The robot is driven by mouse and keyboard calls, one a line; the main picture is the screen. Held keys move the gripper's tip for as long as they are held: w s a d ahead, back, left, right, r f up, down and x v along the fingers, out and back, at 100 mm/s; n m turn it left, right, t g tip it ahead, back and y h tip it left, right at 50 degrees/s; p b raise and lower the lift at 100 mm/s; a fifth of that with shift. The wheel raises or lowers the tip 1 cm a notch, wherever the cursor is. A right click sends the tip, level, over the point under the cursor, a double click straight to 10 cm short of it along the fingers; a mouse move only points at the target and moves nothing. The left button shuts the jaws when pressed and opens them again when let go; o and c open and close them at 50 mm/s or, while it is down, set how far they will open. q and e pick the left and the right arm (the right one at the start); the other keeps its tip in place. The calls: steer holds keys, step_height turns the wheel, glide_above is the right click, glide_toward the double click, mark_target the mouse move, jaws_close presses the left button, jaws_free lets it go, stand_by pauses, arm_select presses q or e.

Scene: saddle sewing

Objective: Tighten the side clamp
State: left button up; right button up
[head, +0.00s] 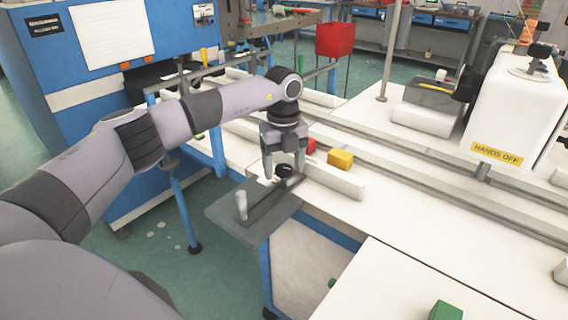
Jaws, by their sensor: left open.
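My left gripper (284,172) points down over a grey metal plate at the corner of the white table, with its fingers open. A small black round knob (284,170) shows between the fingers, above a dark bar on the plate; it may be the side clamp's knob. I cannot tell whether the fingers touch it. The grey plate (229,212) juts out past the table's edge. A short pale upright handle (241,205) stands on its left part. My right gripper is not in view.
A yellow block (340,159) and a red round piece (311,146) lie behind the gripper, near a white bar (335,181). A white machine head (515,110) marked "HANDS OFF" stands at right. A green block (445,311) is at front right. The front white tabletop (390,290) is mostly clear.

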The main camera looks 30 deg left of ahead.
arm_select(q)
steer(key=c, duration=1.1)
steer(key=shift+o, duration=0.2)
steer(key=shift+m, duration=0.3)
steer(key=m+p, duration=0.1)
steer(key=m, duration=0.2)
steer(key=shift+r+m, duration=0.1)
steer(key=shift+m, duration=0.3)
steer(key=m+p, duration=0.1)
steer(key=m, duration=0.4)
steer(key=shift+a, duration=0.1)
steer(key=m, duration=0.5)
steer(key=shift+m, duration=0.4)
steer(key=m, duration=0.4)
steer(key=shift+a+m, duration=0.1)
steer(key=shift+m, duration=0.6)
